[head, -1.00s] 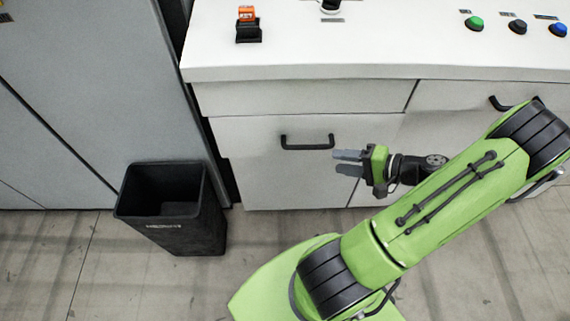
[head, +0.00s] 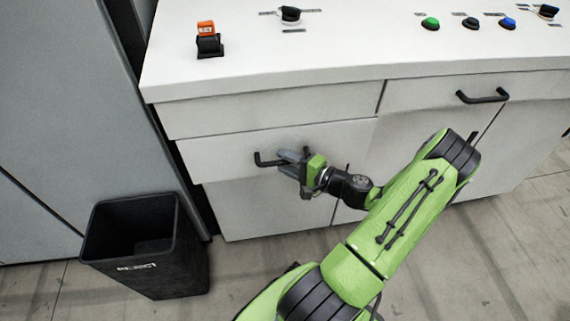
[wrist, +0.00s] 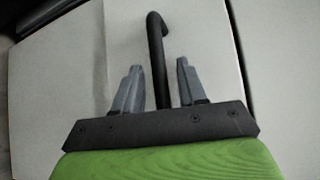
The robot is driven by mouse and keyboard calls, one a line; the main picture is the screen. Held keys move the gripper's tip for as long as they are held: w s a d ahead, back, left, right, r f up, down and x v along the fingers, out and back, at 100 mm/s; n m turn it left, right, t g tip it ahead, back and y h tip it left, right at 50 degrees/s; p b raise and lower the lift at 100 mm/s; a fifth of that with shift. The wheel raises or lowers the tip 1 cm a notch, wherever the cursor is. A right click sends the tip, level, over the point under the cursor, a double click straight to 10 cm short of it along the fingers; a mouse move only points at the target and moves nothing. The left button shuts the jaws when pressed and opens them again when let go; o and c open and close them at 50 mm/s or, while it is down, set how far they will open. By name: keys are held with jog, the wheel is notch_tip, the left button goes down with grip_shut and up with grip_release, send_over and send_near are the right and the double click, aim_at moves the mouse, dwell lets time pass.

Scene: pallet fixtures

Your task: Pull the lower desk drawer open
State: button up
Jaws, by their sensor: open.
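The lower drawer (head: 222,152) is the pale front below a shallower top front, at the left of the desk. I cannot tell whether it stands slightly out. Its black bar handle (head: 264,161) shows its left end in the head view; my gripper covers much of the rest. My gripper (head: 284,164) is open at the handle, coming from the right. In the wrist view the handle (wrist: 157,40) runs between the two grey fingers of my gripper (wrist: 155,78), with visible gaps on both sides.
A black reject bin (head: 150,255) stands on the floor left of the drawer, next to a grey cabinet (head: 70,130). Another handle (head: 482,97) sticks out at the right. The desk top (head: 350,45) carries buttons and an orange-black switch (head: 207,40).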

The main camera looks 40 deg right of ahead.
jog(key=shift+w, duration=0.4)
jog(key=shift+c, duration=0.2)
grip_shut()
jog(key=shift+s, duration=0.15)
